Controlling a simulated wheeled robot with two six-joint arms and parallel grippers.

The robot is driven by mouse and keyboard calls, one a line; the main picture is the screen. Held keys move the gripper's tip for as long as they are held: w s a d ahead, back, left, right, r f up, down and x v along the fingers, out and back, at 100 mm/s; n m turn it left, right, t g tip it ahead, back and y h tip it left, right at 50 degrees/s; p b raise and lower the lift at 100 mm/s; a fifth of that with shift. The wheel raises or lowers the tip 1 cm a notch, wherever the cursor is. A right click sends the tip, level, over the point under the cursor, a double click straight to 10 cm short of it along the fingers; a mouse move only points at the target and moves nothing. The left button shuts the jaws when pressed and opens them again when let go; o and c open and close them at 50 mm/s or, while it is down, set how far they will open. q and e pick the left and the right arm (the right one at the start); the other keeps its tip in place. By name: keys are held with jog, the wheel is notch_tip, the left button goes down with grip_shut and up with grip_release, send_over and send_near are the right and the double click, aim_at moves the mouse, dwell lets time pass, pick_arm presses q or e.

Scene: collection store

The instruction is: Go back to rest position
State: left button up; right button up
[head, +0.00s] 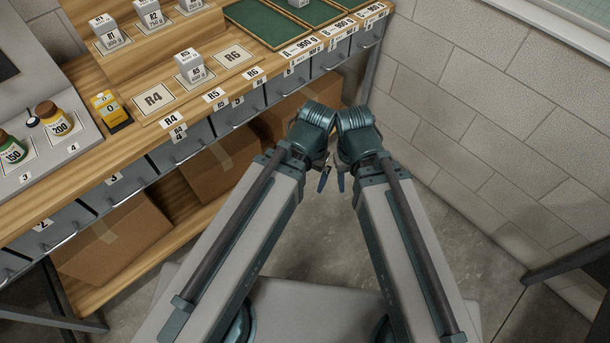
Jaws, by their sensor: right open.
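Both my arms reach forward from the bottom of the head view, folded, with their wrists close together in the middle. My right gripper (340,179) points down below its wrist, small and partly hidden, open with nothing seen in it.
Cardboard boxes (118,238) sit underneath. A block wall (480,90) stands at right. Floor (330,240) between is clear.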

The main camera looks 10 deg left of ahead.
notch_tip(320, 180, up, 9)
jog(key=p, duration=0.8)
jog(key=shift+p, duration=0.4)
